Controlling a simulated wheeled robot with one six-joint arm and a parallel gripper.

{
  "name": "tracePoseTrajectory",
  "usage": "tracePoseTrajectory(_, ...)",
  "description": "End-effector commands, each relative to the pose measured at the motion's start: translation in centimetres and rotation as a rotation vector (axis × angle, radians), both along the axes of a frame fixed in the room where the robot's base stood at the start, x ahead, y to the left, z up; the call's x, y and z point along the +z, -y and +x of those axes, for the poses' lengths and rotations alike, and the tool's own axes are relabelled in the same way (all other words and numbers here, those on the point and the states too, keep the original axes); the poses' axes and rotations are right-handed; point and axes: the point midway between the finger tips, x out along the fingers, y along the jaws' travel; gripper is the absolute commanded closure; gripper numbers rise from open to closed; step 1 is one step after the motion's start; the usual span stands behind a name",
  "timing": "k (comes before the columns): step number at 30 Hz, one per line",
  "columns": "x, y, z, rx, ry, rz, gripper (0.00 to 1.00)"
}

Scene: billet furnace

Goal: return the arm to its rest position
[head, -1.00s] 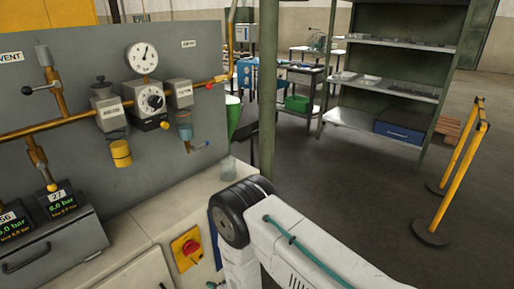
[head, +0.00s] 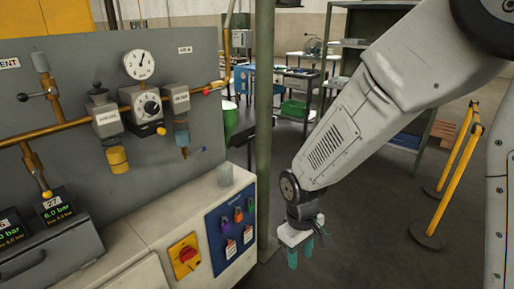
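My arm (head: 345,125) comes in from the upper right of the head view and slants down to the left. My gripper (head: 306,256) hangs at its end with teal fingers pointing down. It is over the floor, to the right of the cabinet and apart from it. The fingers look spaced apart and I see nothing between them.
A grey panel carries a gauge (head: 139,64), a regulator and brass pipes. The cabinet below has a red switch (head: 186,256) and coloured padlocks (head: 238,216). A green post (head: 264,120) stands close to my arm. A yellow barrier (head: 456,175) stands at right.

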Motion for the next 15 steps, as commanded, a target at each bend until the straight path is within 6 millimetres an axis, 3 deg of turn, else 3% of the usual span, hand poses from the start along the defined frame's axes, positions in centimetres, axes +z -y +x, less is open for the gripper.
tracePoseTrajectory(1,2.3,1.4,-1.0,-0.054,-0.010,-0.007,0.62)
tracePoseTrajectory(6,8.3,5.7,-5.4,-0.228,-0.059,-0.038,0.62)
tracePoseTrajectory(15,16.1,11.3,-13.4,-0.468,-0.061,-0.040,0.62)
